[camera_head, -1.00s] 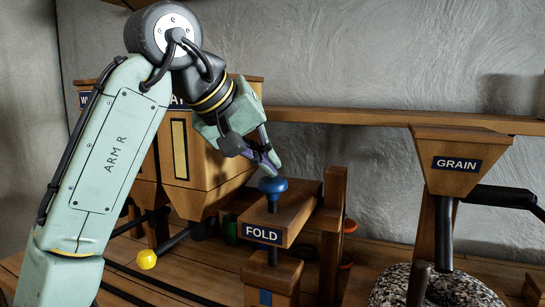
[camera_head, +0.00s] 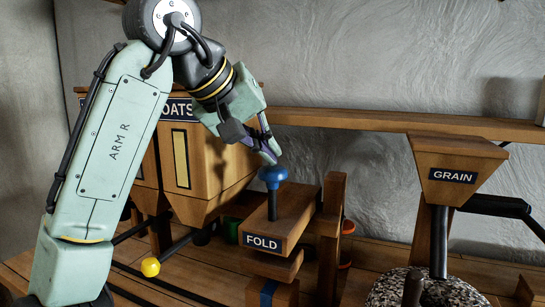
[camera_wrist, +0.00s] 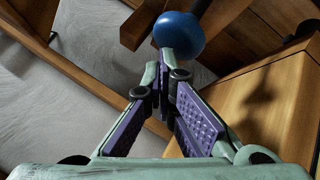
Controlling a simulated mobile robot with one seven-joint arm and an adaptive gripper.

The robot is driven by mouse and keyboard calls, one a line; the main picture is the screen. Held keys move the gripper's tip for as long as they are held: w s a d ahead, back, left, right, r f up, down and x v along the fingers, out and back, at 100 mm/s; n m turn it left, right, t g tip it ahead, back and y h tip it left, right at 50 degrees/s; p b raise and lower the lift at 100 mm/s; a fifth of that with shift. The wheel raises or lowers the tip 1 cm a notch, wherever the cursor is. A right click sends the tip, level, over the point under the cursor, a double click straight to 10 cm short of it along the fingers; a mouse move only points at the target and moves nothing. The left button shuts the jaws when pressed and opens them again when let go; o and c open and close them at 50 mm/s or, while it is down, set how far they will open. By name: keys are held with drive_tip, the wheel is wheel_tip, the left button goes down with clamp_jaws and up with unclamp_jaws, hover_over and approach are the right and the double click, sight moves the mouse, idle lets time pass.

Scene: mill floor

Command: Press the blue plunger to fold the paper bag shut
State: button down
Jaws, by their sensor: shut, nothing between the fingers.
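The blue plunger (camera_head: 272,174) is a round knob on a dark rod, standing upright on the wooden block labelled FOLD (camera_head: 279,222). My gripper (camera_head: 271,155) is shut and empty, pointing down with its tips just above or against the knob; I cannot tell whether they touch. In the wrist view the knob (camera_wrist: 179,36) shows just beyond the closed fingertips (camera_wrist: 165,62). Under the FOLD block is a wooden piece with a blue patch (camera_head: 268,292). I cannot make out the paper bag.
A wooden OATS bin (camera_head: 215,165) stands behind my arm, with a yellow-knobbed lever (camera_head: 150,267) at its front. A GRAIN hopper (camera_head: 452,170) stands right, above a speckled millstone (camera_head: 440,292). A wooden post (camera_head: 331,220) rises just right of the FOLD block. A shelf (camera_head: 400,122) runs along the wall.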

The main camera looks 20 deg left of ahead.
drive_tip(key=shift+r+p, duration=0.3)
drive_tip(key=shift+r, duration=0.3)
wheel_tip(320, 180, up, 2)
drive_tip(key=shift+r+p, duration=0.1)
drive_tip(key=shift+p, duration=0.3)
drive_tip(key=shift+r, duration=1.4)
drive_tip(key=shift+s+f, duration=0.1)
